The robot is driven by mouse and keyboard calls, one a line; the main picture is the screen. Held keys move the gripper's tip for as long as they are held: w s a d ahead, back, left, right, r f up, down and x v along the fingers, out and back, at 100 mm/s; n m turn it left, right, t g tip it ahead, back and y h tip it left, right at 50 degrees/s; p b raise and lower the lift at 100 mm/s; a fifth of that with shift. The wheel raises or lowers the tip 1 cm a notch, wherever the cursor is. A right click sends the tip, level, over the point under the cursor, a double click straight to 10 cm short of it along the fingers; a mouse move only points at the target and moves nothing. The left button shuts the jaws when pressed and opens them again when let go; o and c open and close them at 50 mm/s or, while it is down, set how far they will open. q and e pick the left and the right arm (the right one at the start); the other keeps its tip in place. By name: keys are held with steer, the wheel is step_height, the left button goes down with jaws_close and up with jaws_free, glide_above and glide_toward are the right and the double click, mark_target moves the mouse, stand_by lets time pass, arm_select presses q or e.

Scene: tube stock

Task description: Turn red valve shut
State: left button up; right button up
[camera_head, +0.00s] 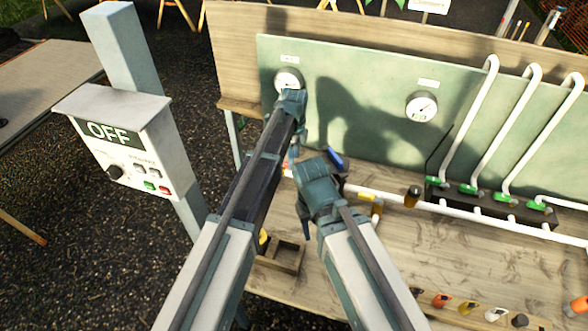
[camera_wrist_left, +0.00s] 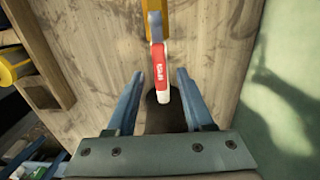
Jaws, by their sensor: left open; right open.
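The red valve handle (camera_wrist_left: 158,72) has a white tip and a white label, and shows in the left wrist view. It lies between the two blue fingers of my left gripper (camera_wrist_left: 160,100), apart from both. The gripper is open. A dark rounded part sits under the handle's tip and a yellow part joins its far end. In the head view my left gripper (camera_head: 294,150) points down over the bench's left part, and only a small red bit (camera_head: 287,173) shows beside it. My right gripper (camera_head: 312,205) is lower and nearer; its fingers are mostly hidden by its wrist.
A green panel (camera_head: 375,100) with two gauges stands behind the bench (camera_head: 400,245). A white pipe (camera_head: 385,195) and a manifold with green-handled taps (camera_head: 470,190) are to the right. An OFF control box (camera_head: 120,145) stands left. Several coloured pieces lie along the front edge.

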arm_select(q)
step_height(320, 180, down, 2)
steer(key=shift+f+b, duration=0.1)
steer(key=shift+b, duration=0.5)
jaws_close()
stand_by(1.0)
